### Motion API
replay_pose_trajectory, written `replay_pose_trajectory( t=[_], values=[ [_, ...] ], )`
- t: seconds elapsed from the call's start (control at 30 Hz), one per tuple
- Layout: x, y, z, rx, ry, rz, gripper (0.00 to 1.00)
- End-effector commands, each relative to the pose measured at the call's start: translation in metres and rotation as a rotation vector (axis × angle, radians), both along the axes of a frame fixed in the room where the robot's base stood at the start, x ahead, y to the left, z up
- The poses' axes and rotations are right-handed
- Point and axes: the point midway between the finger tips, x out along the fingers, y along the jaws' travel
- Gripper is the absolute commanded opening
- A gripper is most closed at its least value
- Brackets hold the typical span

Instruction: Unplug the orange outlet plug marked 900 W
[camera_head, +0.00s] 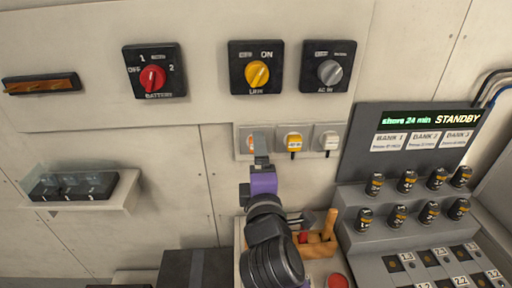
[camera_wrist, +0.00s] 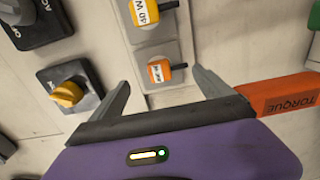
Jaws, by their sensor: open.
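The orange plug (camera_wrist: 160,72) sits in its grey wall outlet in the wrist view, with a dark marking too small to read. In the head view, the orange plug (camera_head: 250,142) is at the left of the outlet row, partly hidden by my gripper (camera_head: 261,158). My gripper (camera_wrist: 160,80) is open, with its fingers apart on either side of the plug in the wrist view.
A white plug (camera_head: 329,140) is right of the yellow one. Rotary switches, red (camera_head: 152,78), yellow (camera_head: 257,74) and grey (camera_head: 330,72), are above. An orange block marked TORQUE (camera_wrist: 282,105) lies beside my gripper. A battery panel (camera_head: 412,150) stands at right.

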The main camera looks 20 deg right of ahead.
Motion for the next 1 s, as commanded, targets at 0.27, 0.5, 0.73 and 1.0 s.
replay_pose_trajectory(
  t=[0.27, 0.5, 0.73, 1.0],
  values=[
    [0.03, -0.01, 0.001, 0.0, 0.0, -0.001, 0.9],
    [0.041, -0.014, 0.002, 0.001, -0.004, -0.001, 0.9],
    [0.041, -0.017, 0.001, 0.003, -0.004, -0.006, 0.9],
    [0.041, -0.018, 0.001, 0.005, -0.005, -0.007, 0.9]
  ],
)
